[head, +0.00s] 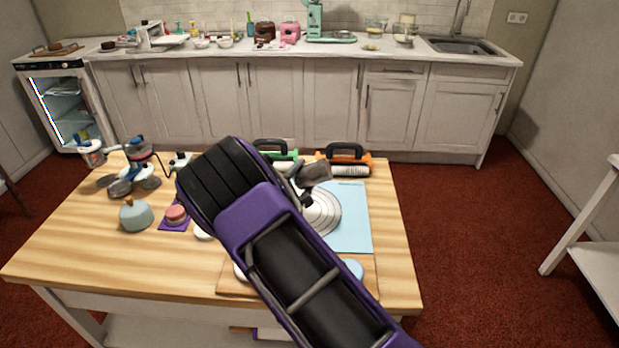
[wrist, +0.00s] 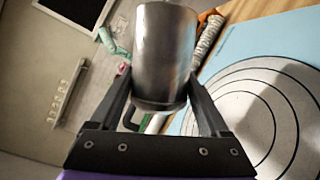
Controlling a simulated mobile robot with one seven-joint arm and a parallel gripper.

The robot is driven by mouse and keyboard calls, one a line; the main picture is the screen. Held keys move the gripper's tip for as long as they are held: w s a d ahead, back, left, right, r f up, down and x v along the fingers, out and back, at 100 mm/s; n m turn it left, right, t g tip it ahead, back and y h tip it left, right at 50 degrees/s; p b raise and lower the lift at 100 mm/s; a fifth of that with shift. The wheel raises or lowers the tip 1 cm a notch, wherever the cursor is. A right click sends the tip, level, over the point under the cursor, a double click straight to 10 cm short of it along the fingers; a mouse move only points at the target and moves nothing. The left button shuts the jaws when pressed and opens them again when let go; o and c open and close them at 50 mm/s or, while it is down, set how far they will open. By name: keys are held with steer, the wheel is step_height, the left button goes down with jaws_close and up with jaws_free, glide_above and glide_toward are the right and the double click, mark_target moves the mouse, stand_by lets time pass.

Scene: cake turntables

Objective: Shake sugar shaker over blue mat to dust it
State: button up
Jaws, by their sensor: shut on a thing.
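My gripper (wrist: 160,88) is shut on a grey metal sugar shaker (wrist: 165,50), with one finger on each side of it. In the head view the shaker (head: 316,172) is held above the table and looks tilted; its open or holed end cannot be made out. The light blue mat (head: 354,205) lies on the right part of the table, below and beside the shaker. It also shows at the right of the wrist view (wrist: 240,45). A round pale turntable with dark rings (head: 325,213) is on the mat. My arm hides part of both. No sugar is visible on the mat.
Behind the mat stand an orange roller-like tool with a black handle (head: 346,160) and a green one (head: 280,154). A blue-grey pot (head: 136,215), a pink cake on a purple mat (head: 176,214) and several utensils stand at the left. The front-left tabletop (head: 85,255) is clear.

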steer(key=a, duration=0.6)
steer(key=s+d, duration=0.1)
steer(key=s, duration=0.1)
steer(key=s+d+r, duration=0.1)
steer(key=s+d, duration=0.1)
steer(key=s+d+p, duration=0.1)
steer(key=s+d, duration=0.1)
steer(key=shift+s+d+r, duration=0.2)
steer(key=shift+s+d, duration=0.05)
steer(key=shift+s, duration=0.15)
steer(key=w+d+f+b, duration=0.2)
steer(key=w+d+b, duration=0.2)
steer(key=w+d, duration=0.4)
steer(key=w+a+r, duration=0.1)
steer(key=w+a, duration=0.4)
steer(key=a, duration=0.4)
steer(key=shift+r+p, duration=0.2)
steer(key=shift+p, duration=0.1)
